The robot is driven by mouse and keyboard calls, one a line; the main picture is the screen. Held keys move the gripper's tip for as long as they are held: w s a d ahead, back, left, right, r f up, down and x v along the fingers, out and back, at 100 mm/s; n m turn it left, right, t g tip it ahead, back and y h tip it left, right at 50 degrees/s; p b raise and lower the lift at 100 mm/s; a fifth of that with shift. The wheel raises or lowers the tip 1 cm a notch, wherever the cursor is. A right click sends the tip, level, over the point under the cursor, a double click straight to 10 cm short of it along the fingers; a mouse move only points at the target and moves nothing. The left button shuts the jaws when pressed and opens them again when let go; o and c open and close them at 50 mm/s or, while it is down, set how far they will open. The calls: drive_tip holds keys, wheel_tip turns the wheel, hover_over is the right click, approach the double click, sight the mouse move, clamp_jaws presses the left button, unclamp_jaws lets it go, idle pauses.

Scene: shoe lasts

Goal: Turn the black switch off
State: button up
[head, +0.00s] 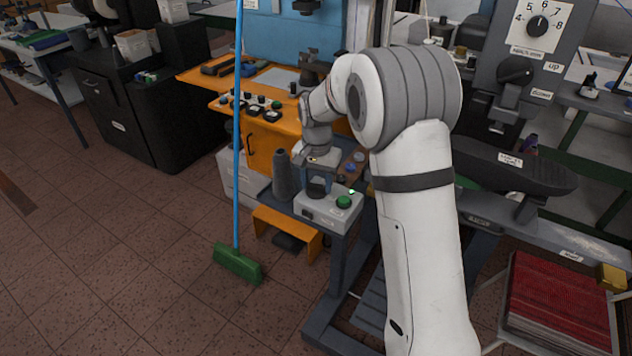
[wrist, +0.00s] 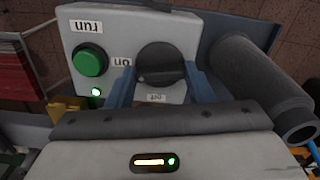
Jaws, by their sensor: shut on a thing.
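The black switch (wrist: 160,64) is a round knob on a light grey control box (wrist: 185,20), seen upside down in the wrist view. A label reading "on" (wrist: 121,62) is at the knob's left, and a small label (wrist: 156,98) is below it, partly near my jaws. A small pale mark shows at the knob's lower left; I cannot tell surely where it points. My gripper (wrist: 160,84) has its blue fingers on both sides of the knob, shut on it. In the head view my gripper (head: 317,186) reaches down onto the box (head: 328,212).
A green button (wrist: 90,60) labelled "run" and a lit green lamp (wrist: 96,91) are beside the switch. A blue-handled broom (head: 238,263) stands farther left. An orange bench (head: 265,130) is behind.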

sight(317, 184)
drive_tip(key=n, duration=0.8)
drive_tip(key=shift+w+b, duration=0.1)
drive_tip(key=shift+b, duration=0.25)
drive_tip(key=n, duration=0.4)
drive_tip(key=shift+r, duration=0.1)
drive_tip(key=shift+n, duration=1.7)
drive_tip(key=o, duration=1)
wheel_tip(317, 184, up, 8)
drive_tip(key=shift+f+b, duration=0.15)
drive_tip(key=shift+b, duration=0.2)
